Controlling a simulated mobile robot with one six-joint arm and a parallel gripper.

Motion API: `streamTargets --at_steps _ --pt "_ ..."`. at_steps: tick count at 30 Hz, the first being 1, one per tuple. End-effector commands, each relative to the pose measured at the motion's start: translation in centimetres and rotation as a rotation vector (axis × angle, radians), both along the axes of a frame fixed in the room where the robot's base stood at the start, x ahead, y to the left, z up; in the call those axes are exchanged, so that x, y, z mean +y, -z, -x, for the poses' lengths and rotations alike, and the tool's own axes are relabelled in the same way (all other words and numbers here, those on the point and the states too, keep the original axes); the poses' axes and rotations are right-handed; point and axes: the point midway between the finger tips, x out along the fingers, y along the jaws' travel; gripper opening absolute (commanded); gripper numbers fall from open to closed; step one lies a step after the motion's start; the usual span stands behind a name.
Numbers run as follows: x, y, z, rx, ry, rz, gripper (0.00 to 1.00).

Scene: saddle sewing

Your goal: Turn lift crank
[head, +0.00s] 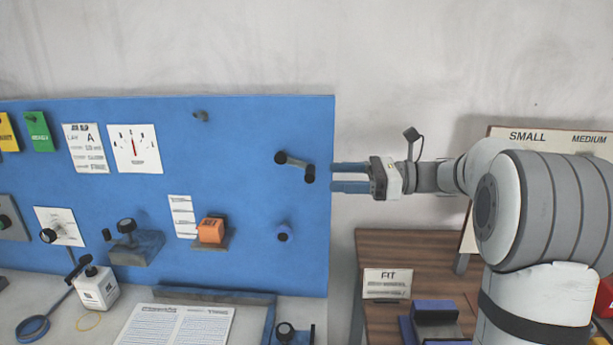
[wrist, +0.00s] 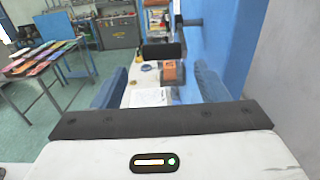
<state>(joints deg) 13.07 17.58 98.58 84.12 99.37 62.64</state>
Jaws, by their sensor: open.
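The crank is on the blue panel near its right edge: a grey arm (head: 295,162) with a dark round end at upper left and a dark handle (head: 309,174) at lower right. My gripper (head: 332,178) is open and level, with its two blue fingers pointing left at the handle. Its tips are just right of the handle in the head view, with nothing between them. In the wrist view the two fingers (wrist: 159,86) are spread wide. A black cylinder (wrist: 162,50), apparently the crank handle, shows beyond and between them.
The blue panel (head: 240,130) runs close along the right side of the wrist view. A wooden table (head: 425,246) stands below my arm.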

Motion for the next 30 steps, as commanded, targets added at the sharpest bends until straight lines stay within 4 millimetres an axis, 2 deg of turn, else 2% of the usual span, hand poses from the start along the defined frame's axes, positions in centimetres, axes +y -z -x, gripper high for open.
streamTargets --at_steps 4,12,16,20,27,30 --pt "1.1 -0.4 -0.4 0.013 -0.002 -0.024 0.67" --pt "5.5 -0.4 -0.5 0.011 -0.003 -0.021 0.67" --pt "6.9 -0.3 -0.5 0.011 -0.001 -0.02 0.67" --pt "7.6 -0.3 -0.6 0.01 -0.001 -0.02 0.67" --pt "7.7 -0.2 -0.6 0.01 0.0 -0.019 0.67" --pt "7.7 -0.2 -0.6 0.01 0.0 -0.019 0.6"
